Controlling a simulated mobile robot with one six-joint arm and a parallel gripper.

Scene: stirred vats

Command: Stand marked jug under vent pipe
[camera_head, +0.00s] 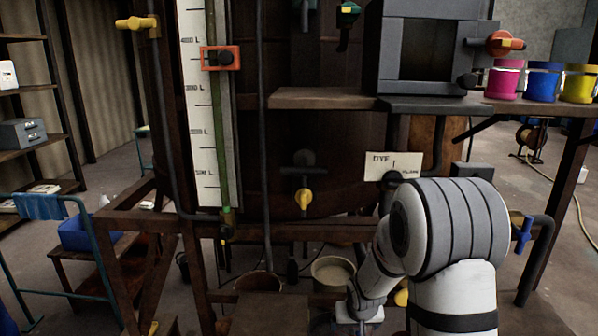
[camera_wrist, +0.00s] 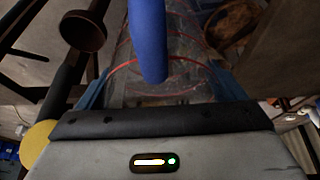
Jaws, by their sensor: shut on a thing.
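In the wrist view my gripper (camera_wrist: 160,75) has its two blue fingers on either side of a clear, see-through vessel with red rings (camera_wrist: 185,88), which looks like the marked jug. It is shut on this jug. A blue rod-like part (camera_wrist: 148,40) hangs down across the middle of the jug in the picture; whether it is inside, above or in front of the jug cannot be told. A grey bent pipe (camera_head: 535,258) stands at the right; I cannot tell which part is the vent pipe.
A large dark vat with a white scale (camera_head: 197,110) stands centre. A brown bucket (camera_head: 258,283) and a pale tub (camera_head: 333,273) are on the floor below it. A blue valve handle (camera_head: 522,232) is at the right. A dark round-mouthed part (camera_wrist: 83,31) is near the left finger.

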